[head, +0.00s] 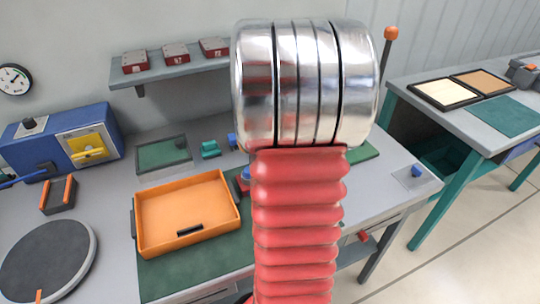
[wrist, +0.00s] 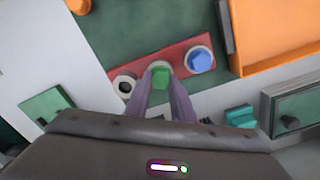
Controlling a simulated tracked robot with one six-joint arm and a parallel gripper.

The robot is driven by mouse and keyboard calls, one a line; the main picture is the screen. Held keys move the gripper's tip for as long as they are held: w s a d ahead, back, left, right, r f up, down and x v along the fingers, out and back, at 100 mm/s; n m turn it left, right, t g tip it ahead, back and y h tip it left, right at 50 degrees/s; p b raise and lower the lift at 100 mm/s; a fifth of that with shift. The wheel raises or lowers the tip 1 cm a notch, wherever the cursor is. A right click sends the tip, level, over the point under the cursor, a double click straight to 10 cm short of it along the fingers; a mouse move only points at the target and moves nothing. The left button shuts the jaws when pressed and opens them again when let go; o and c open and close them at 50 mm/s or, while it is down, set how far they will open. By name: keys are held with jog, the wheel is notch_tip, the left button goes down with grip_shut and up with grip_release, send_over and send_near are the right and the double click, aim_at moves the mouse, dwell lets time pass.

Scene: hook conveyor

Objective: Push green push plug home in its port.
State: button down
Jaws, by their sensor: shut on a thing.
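The green push plug (wrist: 160,72) is at the middle port of a red port block (wrist: 180,67) in the wrist view. A pale ring shows around its top edge. My gripper (wrist: 162,86) reaches down to it, with its two fingers closed on the green plug. How deep the plug sits in its port cannot be told from above. In the head view my own arm hides the gripper and the green plug; only a sliver of the red block (head: 243,185) shows.
A blue plug (wrist: 201,60) sits in the block's right port. The left port (wrist: 125,84) has a pale ring and a dark centre. An orange tray (head: 188,211) stands close beside the block. A teal part (wrist: 240,116) and a framed green panel (wrist: 298,117) are nearby.

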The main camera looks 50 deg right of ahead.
jog(key=shift+f, duration=0.25)
dwell(0.4)
jog(key=c, duration=1.4)
grip_release()
jog(key=shift+c, duration=0.2)
jog(key=shift+r, duration=0.1)
notch_tip(320, 180, up, 14)
jog(key=shift+f, duration=0.2)
jog(key=shift+w+d, duration=0.1)
